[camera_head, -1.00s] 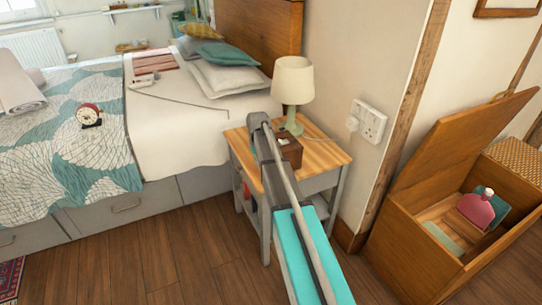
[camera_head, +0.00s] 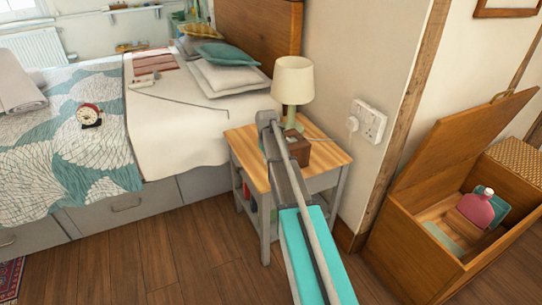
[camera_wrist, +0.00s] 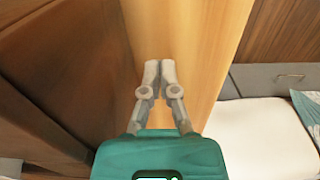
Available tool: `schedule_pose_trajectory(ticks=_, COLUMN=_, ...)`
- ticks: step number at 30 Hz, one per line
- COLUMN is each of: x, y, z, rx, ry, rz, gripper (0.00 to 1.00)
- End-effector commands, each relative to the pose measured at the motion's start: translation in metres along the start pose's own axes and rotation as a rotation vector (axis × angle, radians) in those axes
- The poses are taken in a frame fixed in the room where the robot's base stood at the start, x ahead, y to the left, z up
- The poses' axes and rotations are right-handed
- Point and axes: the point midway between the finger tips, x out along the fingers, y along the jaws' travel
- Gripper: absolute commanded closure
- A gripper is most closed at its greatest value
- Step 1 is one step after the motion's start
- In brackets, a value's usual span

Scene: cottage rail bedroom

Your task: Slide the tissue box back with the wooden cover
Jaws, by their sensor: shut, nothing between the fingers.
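The tissue box with its brown wooden cover (camera_head: 298,154) sits on the light wood top of the bedside table (camera_head: 238,140), near the lamp. My arm hides its left part in the head view. In the wrist view, a large dark brown wooden face, which looks like the cover (camera_wrist: 60,70), fills the left side. My gripper (camera_wrist: 159,66) is shut and empty, its fingertips together over the pale table top (camera_wrist: 215,40), just right of the cover. I cannot tell whether the fingertips touch it. In the head view the fingertips are hidden behind my arm.
A lamp (camera_head: 293,82) stands on the table close behind the box. The wall with a socket (camera_head: 368,121) is to the right. The bed (camera_head: 165,130) is to the left. An open wooden chest (camera_head: 408,235) stands at the right. The table's front right top is bare.

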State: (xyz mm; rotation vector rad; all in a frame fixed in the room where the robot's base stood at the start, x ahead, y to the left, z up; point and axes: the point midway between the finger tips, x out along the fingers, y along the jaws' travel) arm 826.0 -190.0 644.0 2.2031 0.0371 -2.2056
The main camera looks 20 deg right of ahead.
Motion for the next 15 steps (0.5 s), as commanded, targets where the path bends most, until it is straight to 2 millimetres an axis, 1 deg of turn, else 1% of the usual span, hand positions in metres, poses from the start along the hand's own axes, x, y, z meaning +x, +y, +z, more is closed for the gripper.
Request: schedule_pose_trajectory(ticks=15, x=0.000, y=0.019, z=0.000, rx=0.000, ry=0.000, rz=0.000, gripper=1.00)
